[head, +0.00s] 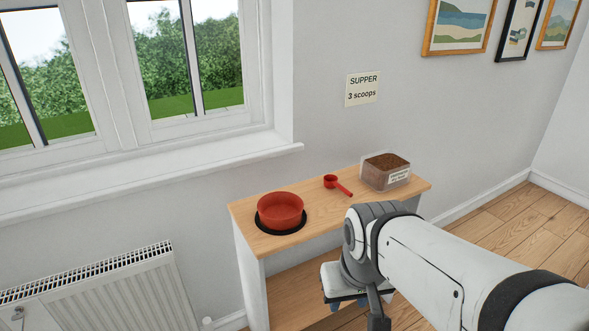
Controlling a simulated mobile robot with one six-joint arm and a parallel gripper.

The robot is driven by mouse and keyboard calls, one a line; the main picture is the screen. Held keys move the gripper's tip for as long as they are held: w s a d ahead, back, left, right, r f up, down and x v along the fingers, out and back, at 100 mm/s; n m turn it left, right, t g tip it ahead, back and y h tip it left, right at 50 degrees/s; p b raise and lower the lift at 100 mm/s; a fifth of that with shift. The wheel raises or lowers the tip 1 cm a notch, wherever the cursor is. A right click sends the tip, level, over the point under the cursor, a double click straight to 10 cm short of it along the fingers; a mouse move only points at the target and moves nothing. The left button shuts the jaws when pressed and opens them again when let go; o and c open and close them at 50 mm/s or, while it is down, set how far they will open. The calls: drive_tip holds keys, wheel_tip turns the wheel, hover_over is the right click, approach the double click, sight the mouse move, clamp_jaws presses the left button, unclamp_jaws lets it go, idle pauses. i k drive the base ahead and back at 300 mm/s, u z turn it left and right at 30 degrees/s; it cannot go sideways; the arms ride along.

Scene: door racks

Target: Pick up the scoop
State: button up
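The red scoop (331,182) lies on the wooden top of a small shelf unit (329,220), its handle pointing to the lower right. It sits between a red bowl (281,208) on a round black mat and a clear container (386,172) filled with brown food. My arm reaches in from the lower right, in front of the unit. The scoop is clear of my arm.
A note on the wall (363,89) reads "SUPPER 3 scoops". A radiator (98,289) stands at the lower left under a window sill (150,168). The wall is close behind the unit. Wooden floor (490,222) is free at the right.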

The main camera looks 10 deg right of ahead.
sight(339, 188)
drive_tip(key=z, duration=0.05)
drive_tip(key=i, duration=1)
drive_tip(key=u, duration=0.05)
